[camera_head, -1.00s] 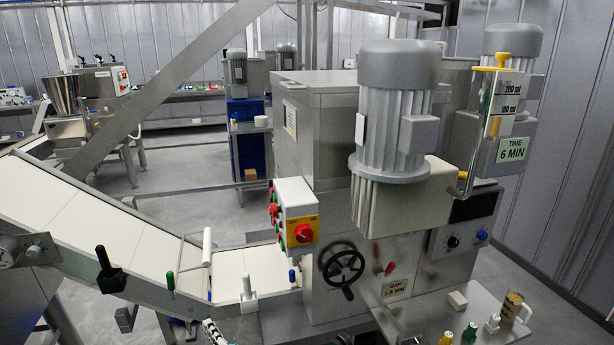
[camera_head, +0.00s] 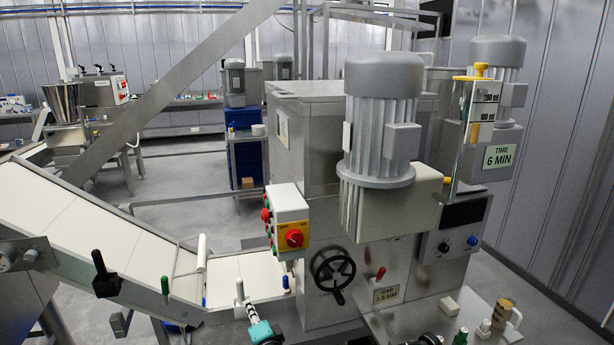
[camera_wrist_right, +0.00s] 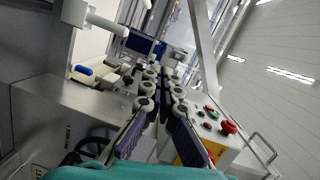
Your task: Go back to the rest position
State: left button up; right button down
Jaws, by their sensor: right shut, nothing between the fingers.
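My right gripper (camera_head: 251,312) shows low in the head view, in front of the short end of the white conveyor. Its fingers point up and away, with a teal body behind them. In the right wrist view the two ribbed fingers (camera_wrist_right: 162,88) lie side by side, shut with nothing held. The gripper appears beside a white post (camera_head: 240,291), and I cannot tell whether they touch. My left gripper is not in view.
The steel machine (camera_head: 320,140) stands right of the gripper, with a handwheel (camera_head: 333,270) and a switch box (camera_head: 289,221). A white conveyor (camera_head: 60,220) slopes in from the left. Small bottles and a jug (camera_head: 502,311) stand at lower right.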

jog(key=s+d+r+n+g+h, duration=0.1)
jog(key=s+d+r+h, duration=0.15)
jog(key=d, duration=0.55)
jog(key=s+d+r+n+g+h, duration=0.15)
jog(key=s+d, duration=0.25)
jog(key=d, duration=0.4)
jog(key=s+d+r+n+g+h, duration=0.1)
jog(key=s+d+r+n+h, duration=0.15)
jog(key=d, duration=0.55)
jog(key=s+d+f+n+g, duration=0.2)
jog(key=s+d, duration=0.3)
jog(key=s, duration=0.6)
jog(key=s+d+f+n+g, duration=0.2)
jog(key=s+d+f+n, duration=0.1)
jog(key=s, duration=0.8)
jog(key=shift+d+f+n+g+h, duration=0.35)
jog(key=shift+d+n+h, duration=0.1)
jog(key=shift+d, duration=0.4)
jog(key=shift+w, duration=0.1)
